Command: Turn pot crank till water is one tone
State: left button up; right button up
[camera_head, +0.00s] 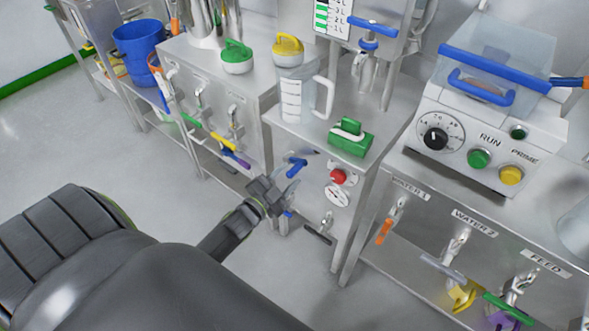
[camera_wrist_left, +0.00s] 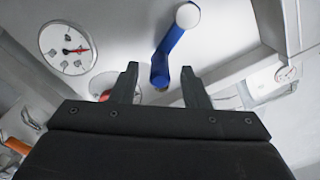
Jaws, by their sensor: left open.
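A blue crank (camera_head: 296,166) is on the front of the middle steel cabinet. In the left wrist view the crank (camera_wrist_left: 172,48) has a round white end and reaches down between my finger tips. My left gripper (camera_head: 282,188) is open just in front of the cabinet, with one finger on each side of the crank's lower end (camera_wrist_left: 160,70). I cannot tell whether either finger touches it. The inside of a pot and its water do not show, so their tone cannot be told. My right gripper is out of view.
A red button (camera_head: 338,176) and a round gauge (camera_head: 337,195) sit close to the crank. Valve handles (camera_head: 384,231) stick out at the right bench. The floor at left is clear.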

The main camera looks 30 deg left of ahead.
pick_arm(q)
jog(key=shift+w+d, duration=0.15)
jog(key=shift+w, duration=1.65)
grip_shut()
